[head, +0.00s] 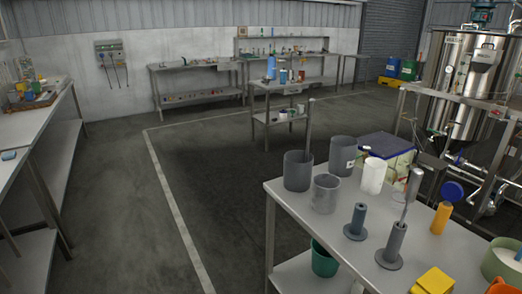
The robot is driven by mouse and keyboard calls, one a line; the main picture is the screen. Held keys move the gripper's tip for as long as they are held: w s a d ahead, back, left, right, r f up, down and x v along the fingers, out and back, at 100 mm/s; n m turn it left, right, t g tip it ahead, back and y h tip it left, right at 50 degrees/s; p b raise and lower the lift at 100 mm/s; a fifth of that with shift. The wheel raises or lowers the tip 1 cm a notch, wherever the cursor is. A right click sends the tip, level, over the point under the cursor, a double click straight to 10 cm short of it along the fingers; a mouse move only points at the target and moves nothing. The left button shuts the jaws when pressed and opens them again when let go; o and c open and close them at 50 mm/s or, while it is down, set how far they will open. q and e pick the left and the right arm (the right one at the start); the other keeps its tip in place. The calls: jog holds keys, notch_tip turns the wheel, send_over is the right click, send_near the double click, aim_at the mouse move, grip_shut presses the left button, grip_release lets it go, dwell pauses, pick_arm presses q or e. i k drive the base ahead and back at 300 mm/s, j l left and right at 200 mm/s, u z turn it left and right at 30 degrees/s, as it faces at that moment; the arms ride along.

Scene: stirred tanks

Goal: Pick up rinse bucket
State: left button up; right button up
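No label marks the rinse bucket, so I cannot tell for certain which container it is. A dark green bucket (324,259) stands on the lower shelf of the near table, partly hidden by the tabletop. On the tabletop stand a dark grey cylindrical container (298,172) with a rod above it, a lighter grey one (325,194), another dark grey one (342,156) with a small label, and a white one (372,176). A wide pale green tub (502,263) is cut off at the right edge. Neither of my grippers is in view.
The near table (290,200) also holds grey posts on round bases (390,249), an orange cylinder (441,218) and a yellow block (433,282). A steel tank (460,85) stands behind. A long bench (35,125) lines the left. The floor between is clear.

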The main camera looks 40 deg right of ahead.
aim_at(324, 264)
jog(key=i+z, duration=0.2)
jog(key=i, duration=0.25)
jog(key=i+z, duration=0.25)
jog(key=i, duration=0.2)
jog(key=i+j+z, duration=0.2)
jog(key=i, duration=0.2)
jog(key=i+j+z, duration=0.25)
jog(key=i, duration=0.2)
